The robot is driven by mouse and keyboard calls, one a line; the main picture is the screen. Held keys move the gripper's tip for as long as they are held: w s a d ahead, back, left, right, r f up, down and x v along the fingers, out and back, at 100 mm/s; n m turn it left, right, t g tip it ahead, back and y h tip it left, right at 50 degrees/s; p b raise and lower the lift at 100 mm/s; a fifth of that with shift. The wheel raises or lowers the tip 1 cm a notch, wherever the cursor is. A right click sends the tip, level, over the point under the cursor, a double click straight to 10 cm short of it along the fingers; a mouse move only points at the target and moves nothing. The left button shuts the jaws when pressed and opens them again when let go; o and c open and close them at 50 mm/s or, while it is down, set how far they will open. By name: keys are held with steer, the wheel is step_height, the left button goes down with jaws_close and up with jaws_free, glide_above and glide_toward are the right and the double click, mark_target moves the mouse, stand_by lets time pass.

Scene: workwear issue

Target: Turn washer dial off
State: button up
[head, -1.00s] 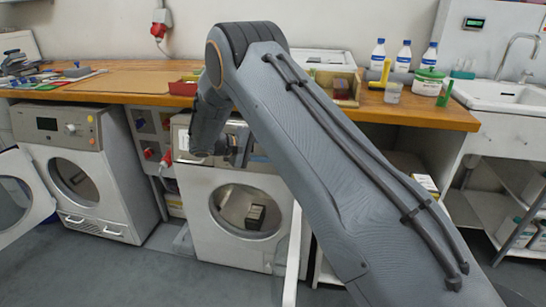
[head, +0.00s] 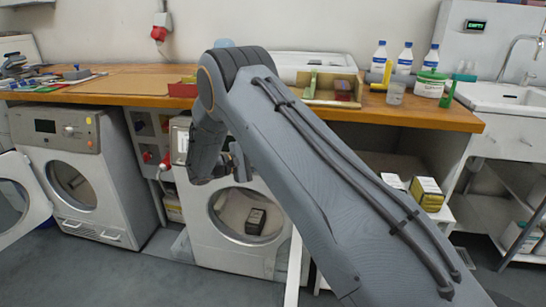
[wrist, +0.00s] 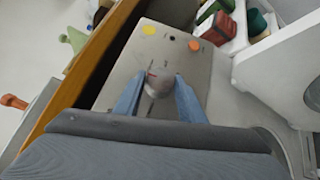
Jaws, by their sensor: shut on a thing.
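The washer (head: 195,215) is the white front-loading machine under the middle of the counter. Its round drum opening shows a dark box inside. In the wrist view its grey control panel (wrist: 185,65) carries a round grey dial (wrist: 158,82) with a small red mark near it. My gripper (wrist: 157,84) has its two blue-grey fingers on either side of the dial, shut on it. In the head view my gripper (head: 238,165) is at the washer's upper front, and my arm hides most of the panel and the dial.
The wooden counter (head: 425,115) overhangs the machines, and its edge (wrist: 85,65) runs close beside the panel. A second machine (head: 60,140) with an open door stands left. A pale door panel (head: 294,270) stands edge-on beside the washer. An orange knob (wrist: 194,45) is near the dial.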

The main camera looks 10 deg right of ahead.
steer(key=o, duration=1)
steer(key=shift+o, duration=0.2)
steer(key=v, duration=0.7)
steer(key=shift+s+a, duration=0.15)
steer(key=shift+a, duration=0.25)
